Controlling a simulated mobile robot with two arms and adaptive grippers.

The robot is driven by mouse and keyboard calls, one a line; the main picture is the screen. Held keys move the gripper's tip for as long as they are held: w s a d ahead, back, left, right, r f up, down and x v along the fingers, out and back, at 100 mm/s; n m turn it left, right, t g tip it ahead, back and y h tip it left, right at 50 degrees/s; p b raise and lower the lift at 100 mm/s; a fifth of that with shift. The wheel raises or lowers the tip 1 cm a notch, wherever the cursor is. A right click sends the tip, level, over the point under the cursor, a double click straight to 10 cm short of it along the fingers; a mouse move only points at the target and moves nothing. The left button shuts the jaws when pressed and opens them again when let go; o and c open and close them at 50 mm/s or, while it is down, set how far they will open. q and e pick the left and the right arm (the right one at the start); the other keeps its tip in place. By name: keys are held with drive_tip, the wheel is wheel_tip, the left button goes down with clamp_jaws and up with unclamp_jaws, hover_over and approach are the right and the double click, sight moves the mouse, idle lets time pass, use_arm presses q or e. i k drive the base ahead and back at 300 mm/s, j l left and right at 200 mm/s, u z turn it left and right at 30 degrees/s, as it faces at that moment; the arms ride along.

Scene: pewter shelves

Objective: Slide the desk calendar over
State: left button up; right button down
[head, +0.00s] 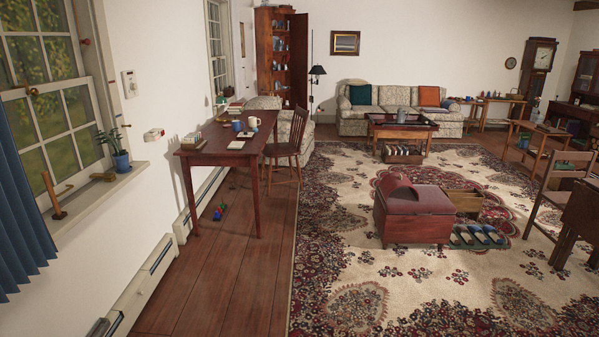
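A reddish-brown wooden desk (212,157) stands against the left wall. Several small things lie on its top: a cream block-like item (192,140) near the front left, a flat pale item (236,145), a blue mug (237,126) and a pale cup (253,123). More small items sit at the desk's back end. They are too small for me to tell which one is the desk calendar. Neither of my grippers is in view.
A wooden chair (290,145) stands at the desk's right side. Small coloured objects (219,211) lie on the floor under the desk. The wood floor (235,270) in front is clear. A red-brown chest (414,217) stands on the patterned rug (340,255).

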sight(250, 136)
drive_tip(key=i, duration=3.85)
drive_tip(key=i+l+u, duration=0.2)
drive_tip(key=i, duration=0.25)
drive_tip(key=i+u, duration=0.15)
drive_tip(key=i, duration=0.3)
drive_tip(key=i+l+u, duration=0.2)
drive_tip(key=i, duration=0.25)
drive_tip(key=i+l+u, duration=0.2)
drive_tip(key=i+l, duration=0.15)
drive_tip(key=i, duration=0.05)
